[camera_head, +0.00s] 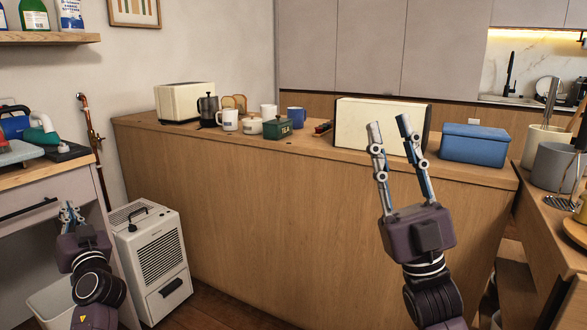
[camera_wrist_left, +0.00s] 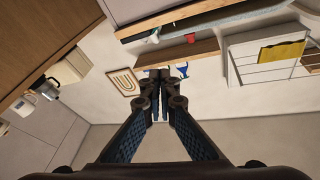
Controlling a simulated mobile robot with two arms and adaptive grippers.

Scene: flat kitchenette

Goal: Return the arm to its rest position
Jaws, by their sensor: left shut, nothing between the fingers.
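My left gripper (camera_head: 70,212) is low at the left of the head view, in front of the white desk and left of the white heater. In the left wrist view its two fingers (camera_wrist_left: 160,88) come together at the tips with nothing between them. My right gripper (camera_head: 389,124) points up in front of the wooden counter (camera_head: 250,190). Its fingers are apart and empty, and they overlap the cream box-shaped appliance (camera_head: 352,122) in the picture.
A white heater (camera_head: 155,262) stands on the floor close to the left gripper. The desk (camera_head: 40,185) is at the left edge. Mugs (camera_head: 227,120), a toaster (camera_head: 182,101) and a blue box (camera_head: 474,143) stand on the counter. Containers (camera_head: 556,166) with utensils are at the right.

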